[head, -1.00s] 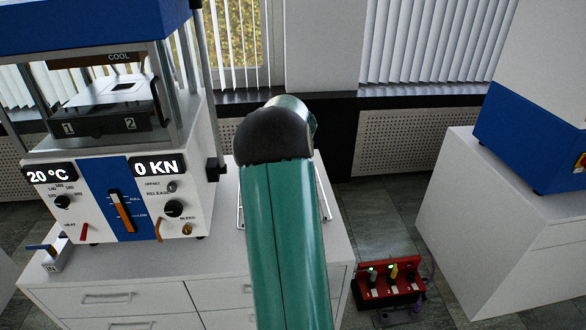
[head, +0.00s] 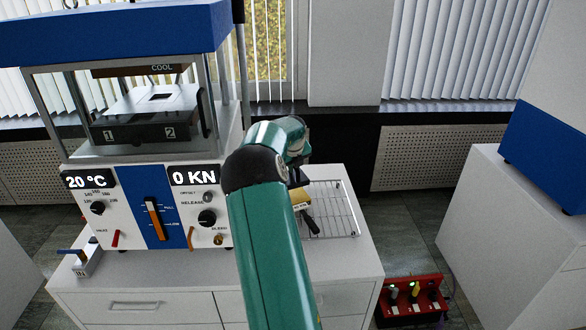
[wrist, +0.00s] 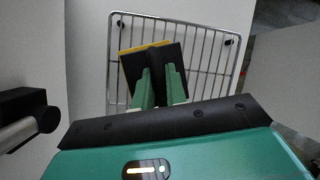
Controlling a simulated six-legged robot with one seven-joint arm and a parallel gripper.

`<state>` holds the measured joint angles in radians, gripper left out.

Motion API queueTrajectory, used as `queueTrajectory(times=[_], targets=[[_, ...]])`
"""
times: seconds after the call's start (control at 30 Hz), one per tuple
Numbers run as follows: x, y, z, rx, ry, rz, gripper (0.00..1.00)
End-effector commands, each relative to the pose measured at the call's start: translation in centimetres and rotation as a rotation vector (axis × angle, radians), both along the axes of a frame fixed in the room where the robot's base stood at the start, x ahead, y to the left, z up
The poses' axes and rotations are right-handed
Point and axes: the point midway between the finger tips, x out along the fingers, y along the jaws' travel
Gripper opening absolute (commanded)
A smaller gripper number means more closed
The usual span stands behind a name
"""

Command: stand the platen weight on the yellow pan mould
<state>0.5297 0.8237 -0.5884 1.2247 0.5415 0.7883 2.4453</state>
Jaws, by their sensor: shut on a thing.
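My gripper (wrist: 159,72) shows in the wrist view with its two green fingers close together. It is shut on a dark, square-looking block, which I take for the platen weight (wrist: 180,54). A yellow strip (wrist: 136,49) shows along the block's far left edge. In the head view my gripper (head: 297,181) is partly hidden by my arm. Just below it is a yellow piece with dark lettering (head: 301,197), and a dark part beside it. I cannot tell whether the yellow belongs to the weight or to the pan mould, nor whether the block touches the rack.
A wire rack (head: 342,210) lies on the white cabinet top (head: 358,263); it is under the block in the wrist view (wrist: 219,80). The press (head: 148,190) stands close on the left, with a pale plate between its platens. A red box (head: 411,298) is on the floor.

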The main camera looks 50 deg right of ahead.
Motion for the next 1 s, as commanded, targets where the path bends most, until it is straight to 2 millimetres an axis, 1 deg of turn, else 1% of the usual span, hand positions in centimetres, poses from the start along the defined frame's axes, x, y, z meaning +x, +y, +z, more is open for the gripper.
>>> queueTrajectory(times=[0.03, 0.27, 0.47, 1.0], targets=[[0.4, 0.2, 0.2, -0.002, -0.006, 0.006, 0.00], [0.4, 0.2, 0.2, -0.002, -0.005, 0.007, 0.00], [0.3, 0.1, -0.4, -0.002, -0.005, 0.007, 0.00], [0.5, 0.2, -4.1, -0.001, -0.005, 0.008, 0.00]])
